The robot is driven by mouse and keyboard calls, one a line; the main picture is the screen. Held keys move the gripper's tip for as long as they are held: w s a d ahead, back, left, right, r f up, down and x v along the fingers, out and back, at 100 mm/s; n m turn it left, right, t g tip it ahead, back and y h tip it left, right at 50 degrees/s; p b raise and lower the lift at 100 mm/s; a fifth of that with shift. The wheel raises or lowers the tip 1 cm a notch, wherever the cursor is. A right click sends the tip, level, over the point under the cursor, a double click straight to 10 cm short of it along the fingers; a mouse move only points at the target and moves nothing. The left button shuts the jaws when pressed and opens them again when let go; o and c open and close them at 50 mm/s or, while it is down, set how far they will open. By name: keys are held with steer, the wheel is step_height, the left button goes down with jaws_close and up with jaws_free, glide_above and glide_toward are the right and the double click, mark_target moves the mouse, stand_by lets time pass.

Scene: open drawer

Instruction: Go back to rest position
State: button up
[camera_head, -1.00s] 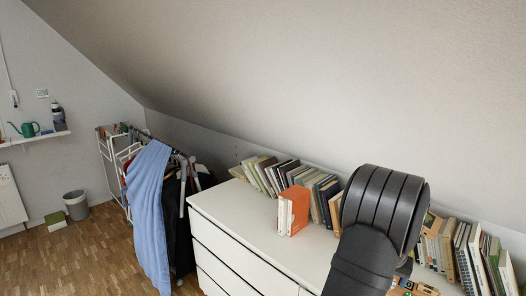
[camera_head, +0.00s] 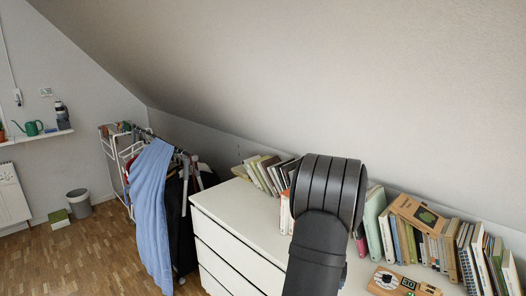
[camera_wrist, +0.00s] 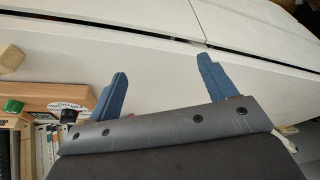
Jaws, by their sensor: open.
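My gripper (camera_wrist: 158,82) shows in the wrist view with its two blue fingers spread apart and nothing between them. Behind the fingers is the white dresser (camera_wrist: 140,50), with dark gaps between its drawer fronts. In the head view my dark arm stands in front of the white dresser (camera_head: 240,222) and hides part of its top and some books. The gripper itself is hidden in the head view. The dresser's visible left drawer fronts look shut.
Several books (camera_head: 265,172) lean along the back of the dresser top, and more books (camera_head: 480,255) stand at the right. A wooden box (camera_head: 400,283) lies near the right front. A clothes rack with a blue cloth (camera_head: 152,215) stands left of the dresser. The sloped ceiling hangs low behind.

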steer(key=s+a+f+n, duration=0.1)
steer(key=a+f, duration=0.1)
steer(key=a, duration=0.6)
steer(key=s+a+f+n, duration=0.1)
steer(key=a+f, duration=0.1)
steer(key=a, duration=0.7)
steer(key=shift+s+n+y, duration=0.3)
steer(key=shift+s+y, duration=0.05)
steer(key=shift+y, duration=0.05)
